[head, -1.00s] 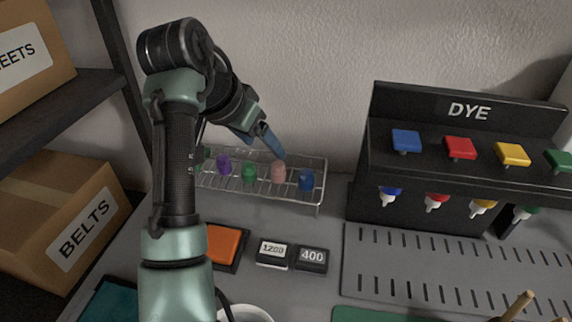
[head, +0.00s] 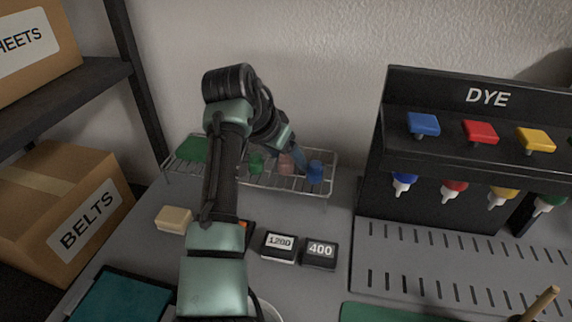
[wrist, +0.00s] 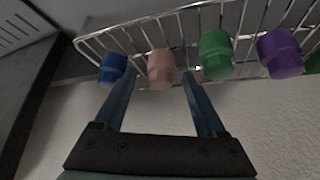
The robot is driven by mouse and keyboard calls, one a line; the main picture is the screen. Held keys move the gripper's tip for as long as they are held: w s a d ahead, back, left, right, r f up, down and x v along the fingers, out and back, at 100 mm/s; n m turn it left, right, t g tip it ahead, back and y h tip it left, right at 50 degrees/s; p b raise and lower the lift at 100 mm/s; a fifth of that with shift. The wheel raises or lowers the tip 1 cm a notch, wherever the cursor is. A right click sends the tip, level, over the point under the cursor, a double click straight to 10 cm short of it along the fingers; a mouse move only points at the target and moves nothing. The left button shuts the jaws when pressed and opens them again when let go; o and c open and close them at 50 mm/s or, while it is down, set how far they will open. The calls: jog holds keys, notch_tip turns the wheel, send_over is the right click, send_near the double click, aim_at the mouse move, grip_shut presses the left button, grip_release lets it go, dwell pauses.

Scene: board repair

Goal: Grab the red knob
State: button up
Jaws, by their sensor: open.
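A faded pink-red knob (head: 286,165) stands on the wire rack (head: 333,162) between a blue knob (head: 315,171) and a green knob (head: 256,163). It is the reddest knob on the rack. In the wrist view the pink-red knob (wrist: 160,68) shows between the fingertips of my gripper (wrist: 158,80). My gripper is open, its left finger between the blue knob (wrist: 112,68) and the pink-red one, its right finger between the pink-red and green knobs (wrist: 215,55). I cannot tell whether a finger touches. In the head view my gripper (head: 299,160) partly covers the pink-red knob.
A purple knob (wrist: 280,53) stands beyond the green one. The wall (head: 300,60) is close behind the rack. A DYE stand (head: 400,85) with a red button (head: 480,131) is to the right. Blocks marked 1200 (head: 280,246) and 400 (head: 319,253) lie in front.

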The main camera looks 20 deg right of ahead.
grip_shut()
dwell(0.3)
